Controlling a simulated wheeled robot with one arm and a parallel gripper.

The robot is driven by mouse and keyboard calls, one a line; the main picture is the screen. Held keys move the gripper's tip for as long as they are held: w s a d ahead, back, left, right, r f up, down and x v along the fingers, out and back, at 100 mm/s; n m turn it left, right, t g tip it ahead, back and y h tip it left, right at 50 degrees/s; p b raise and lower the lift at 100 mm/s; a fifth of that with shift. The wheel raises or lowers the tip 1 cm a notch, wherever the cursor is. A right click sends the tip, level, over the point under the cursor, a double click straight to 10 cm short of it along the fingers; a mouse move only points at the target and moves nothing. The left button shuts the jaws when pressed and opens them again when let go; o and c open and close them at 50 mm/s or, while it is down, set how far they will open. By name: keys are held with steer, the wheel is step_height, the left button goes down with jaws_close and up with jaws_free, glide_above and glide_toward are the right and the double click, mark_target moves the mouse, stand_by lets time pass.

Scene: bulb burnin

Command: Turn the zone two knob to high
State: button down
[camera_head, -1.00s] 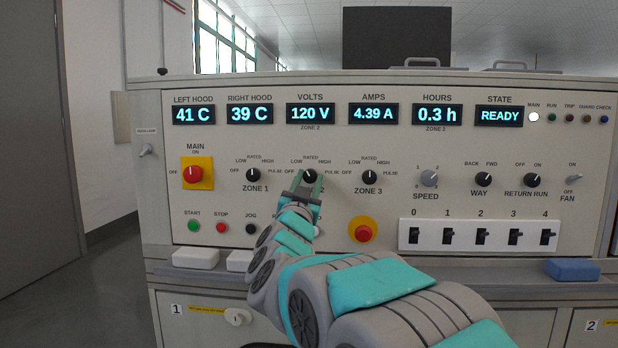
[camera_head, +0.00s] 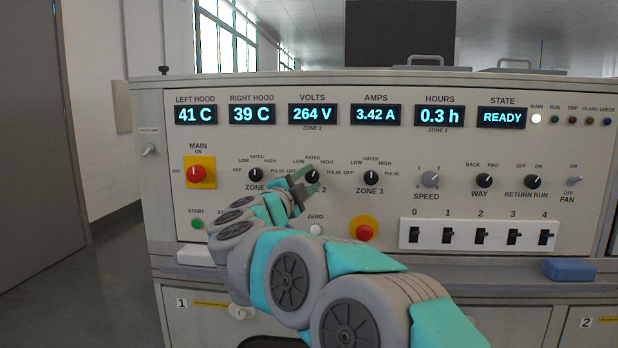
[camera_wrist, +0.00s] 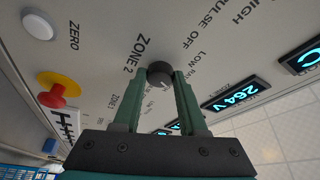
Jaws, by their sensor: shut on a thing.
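The zone two knob (camera_head: 312,176) is a small round black knob on the grey control panel, between the zone 1 knob (camera_head: 255,175) and the zone 3 knob (camera_head: 371,178). My gripper (camera_head: 308,181) reaches it from the lower left, with its green fingers tilted to the upper right. In the wrist view my gripper (camera_wrist: 162,82) has its fingers on either side of the knob (camera_wrist: 160,72), shut on it. The knob's white mark seems to point to the upper right, towards HIGH. The volts display (camera_head: 312,114) reads 264 V, labelled zone 2.
The amps display (camera_head: 376,114) reads 3.42 A and the state display (camera_head: 501,118) reads READY. A red button on a yellow ring (camera_head: 364,231) and a white ZERO button (camera_head: 316,230) sit below the knobs. A blue block (camera_head: 570,269) lies on the ledge at right.

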steer(key=shift+m+g, duration=0.5)
steer(key=shift+m, duration=0.8)
steer(key=shift+p, duration=0.3)
steer(key=shift+c, duration=2.2)
jaws_free()
steer(key=shift+s+a, duration=0.1)
steer(key=v, duration=0.7)
steer(key=shift+s, duration=0.25)
steer(key=shift+a+r, duration=0.1)
